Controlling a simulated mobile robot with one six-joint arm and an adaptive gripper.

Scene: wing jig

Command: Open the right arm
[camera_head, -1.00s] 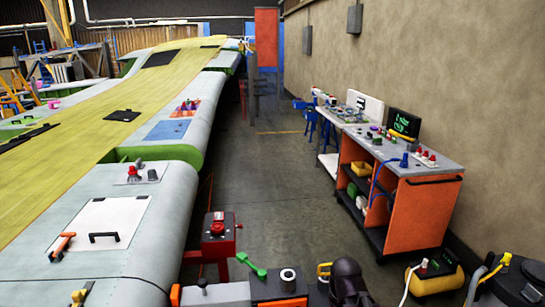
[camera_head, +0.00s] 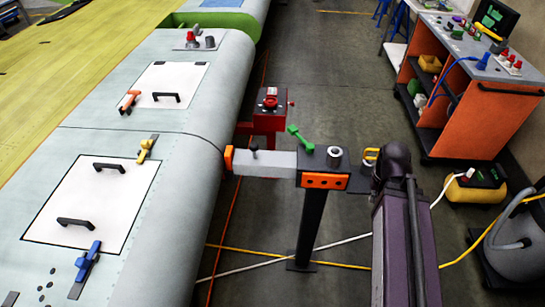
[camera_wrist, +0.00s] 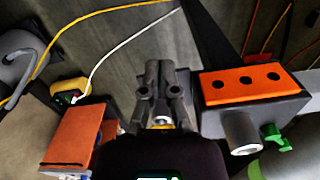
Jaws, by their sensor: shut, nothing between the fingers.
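A jig stand on a dark post (camera_head: 313,220) stands right of the wing. Its light grey arm (camera_head: 265,163) with an orange end (camera_head: 229,158) reaches left toward the wing edge. The stand's top carries a green lever (camera_head: 299,138), a grey cylinder (camera_head: 335,155) and an orange plate with holes (camera_head: 324,181). In the wrist view the orange plate (camera_wrist: 240,85), grey cylinder (camera_wrist: 240,133) and green lever (camera_wrist: 275,137) lie right of my gripper (camera_wrist: 167,75). My gripper is shut and empty, beside the stand. In the head view my own arm largely hides it.
A red box on a stand (camera_head: 269,105) is behind the jig stand. Wing panels with black handles (camera_head: 90,205) lie left. An orange workbench (camera_head: 478,100), a yellow case (camera_head: 475,187) and a grey vacuum (camera_head: 515,245) stand right. Cables (camera_head: 290,257) cross the floor.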

